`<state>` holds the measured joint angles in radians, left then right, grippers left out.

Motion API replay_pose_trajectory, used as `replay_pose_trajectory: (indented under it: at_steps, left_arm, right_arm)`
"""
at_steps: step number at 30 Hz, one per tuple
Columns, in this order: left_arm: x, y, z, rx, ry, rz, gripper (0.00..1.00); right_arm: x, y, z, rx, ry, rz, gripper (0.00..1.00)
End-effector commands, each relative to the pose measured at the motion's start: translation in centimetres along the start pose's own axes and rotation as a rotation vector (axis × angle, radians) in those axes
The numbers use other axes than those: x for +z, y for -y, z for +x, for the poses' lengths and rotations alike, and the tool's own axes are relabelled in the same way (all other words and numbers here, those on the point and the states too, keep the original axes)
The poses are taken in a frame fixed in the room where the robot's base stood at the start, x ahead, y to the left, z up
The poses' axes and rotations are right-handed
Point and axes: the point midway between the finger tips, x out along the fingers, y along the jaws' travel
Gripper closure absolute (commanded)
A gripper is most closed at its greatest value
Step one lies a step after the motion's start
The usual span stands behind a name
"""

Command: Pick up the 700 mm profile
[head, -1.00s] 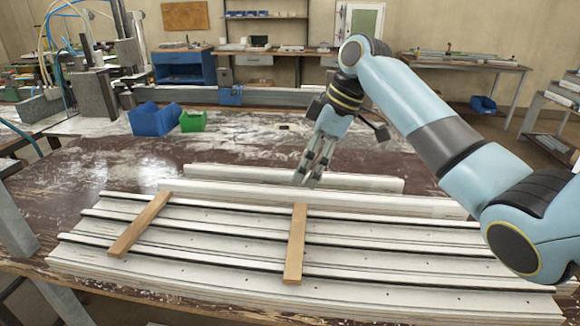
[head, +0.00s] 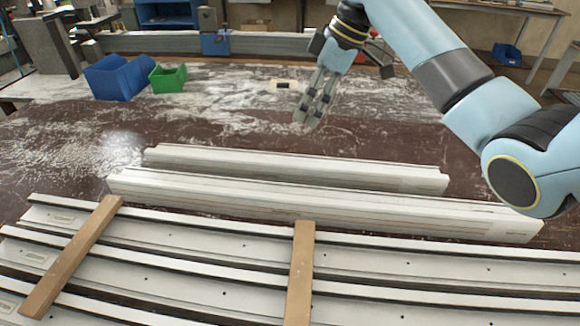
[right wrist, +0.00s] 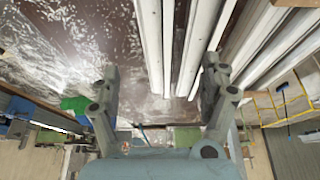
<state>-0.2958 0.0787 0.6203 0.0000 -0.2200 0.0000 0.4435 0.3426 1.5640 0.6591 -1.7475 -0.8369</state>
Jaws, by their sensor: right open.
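Two loose white profiles lie parallel on the brown bench: a shorter one at the back (head: 300,168) and a longer one in front of it (head: 320,204). I cannot read which is the 700 mm one. My right gripper (head: 308,118) shows above and beyond the back profile in the head view, fingers pointing down, apart from it. In the right wrist view the right gripper (right wrist: 162,82) is open with nothing held; white profiles (right wrist: 150,45) run past beyond its fingers. My left gripper is out of view.
Long white profiles (head: 180,282) lie at the front with two wooden strips (head: 75,255) (head: 300,270) across them. A blue bin (head: 118,78) and a green bin (head: 168,78) stand at the back left. The bench behind the loose profiles is mostly clear and dusty.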

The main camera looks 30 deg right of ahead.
Motion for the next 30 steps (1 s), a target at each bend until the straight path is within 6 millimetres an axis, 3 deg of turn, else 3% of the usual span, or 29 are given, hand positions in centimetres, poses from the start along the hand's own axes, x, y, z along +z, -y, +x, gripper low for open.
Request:
replay_pose_trajectory:
  at_steps: [1, 15, 19, 30]
  left_arm:
    - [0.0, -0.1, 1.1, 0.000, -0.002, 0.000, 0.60]
    - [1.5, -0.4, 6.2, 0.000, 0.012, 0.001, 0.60]
    - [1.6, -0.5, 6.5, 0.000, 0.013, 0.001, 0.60]
    - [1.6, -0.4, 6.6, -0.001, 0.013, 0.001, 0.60]
  right_arm:
    - [0.4, 0.0, 1.0, -0.001, 0.000, 0.000, 0.21]
    - [2.6, 0.1, 6.1, -0.004, 0.003, 0.002, 0.21]
    - [2.7, 0.1, 6.9, -0.007, 0.003, 0.003, 0.21]
    - [2.6, 0.1, 11.7, -0.007, 0.003, 0.002, 0.21]
